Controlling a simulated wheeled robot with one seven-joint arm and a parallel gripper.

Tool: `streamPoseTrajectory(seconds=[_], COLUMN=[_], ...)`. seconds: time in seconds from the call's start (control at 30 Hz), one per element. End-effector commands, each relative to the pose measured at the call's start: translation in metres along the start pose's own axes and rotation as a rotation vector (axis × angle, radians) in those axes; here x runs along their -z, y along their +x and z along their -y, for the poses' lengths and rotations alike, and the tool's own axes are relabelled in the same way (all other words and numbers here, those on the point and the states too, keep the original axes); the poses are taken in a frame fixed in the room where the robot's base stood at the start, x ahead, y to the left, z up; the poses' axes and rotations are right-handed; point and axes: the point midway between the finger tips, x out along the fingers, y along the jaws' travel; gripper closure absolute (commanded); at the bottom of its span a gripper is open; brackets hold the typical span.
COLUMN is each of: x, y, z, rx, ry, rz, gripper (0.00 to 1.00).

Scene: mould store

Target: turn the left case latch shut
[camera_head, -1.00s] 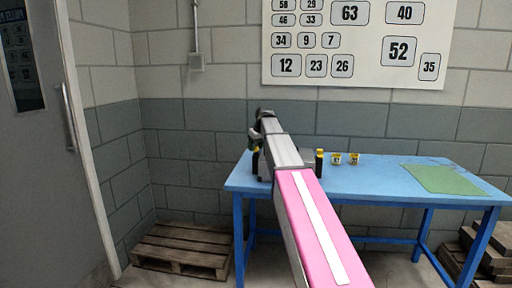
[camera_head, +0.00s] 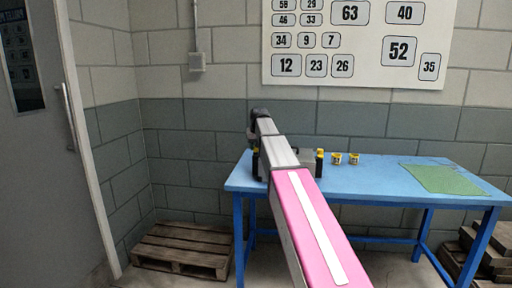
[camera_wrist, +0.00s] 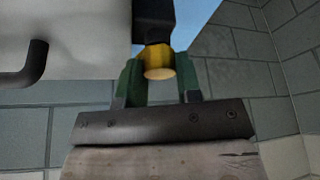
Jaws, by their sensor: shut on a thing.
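The case (camera_wrist: 70,38) is a pale grey body with a dark bar handle (camera_wrist: 28,66); it fills the upper left of the wrist view. Its left latch (camera_wrist: 158,62) shows a round yellow knob on a black mount at the case's edge. My gripper (camera_wrist: 158,75) has its green fingers on both sides of the knob, shut on it. In the head view my arm covers most of the case (camera_head: 306,156), and my fingers cannot be made out. Another yellow-topped latch (camera_head: 319,156) stands at the case's right end.
The case stands on the left part of a blue table (camera_head: 375,180). Two small yellow items (camera_head: 345,158) and a green mat (camera_head: 442,179) lie to the right. A wooden pallet (camera_head: 184,247) is on the floor at the left. A number board (camera_head: 355,75) hangs behind.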

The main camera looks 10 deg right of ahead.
Motion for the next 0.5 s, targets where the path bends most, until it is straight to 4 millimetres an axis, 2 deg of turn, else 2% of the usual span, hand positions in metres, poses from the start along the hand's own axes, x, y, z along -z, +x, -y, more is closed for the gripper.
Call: streamPoseTrajectory(seconds=[0.5], x=[0.0013], y=[0.0002], z=[0.0022], rx=[-0.189], ry=[0.452], rz=[0.0], gripper=[0.91])
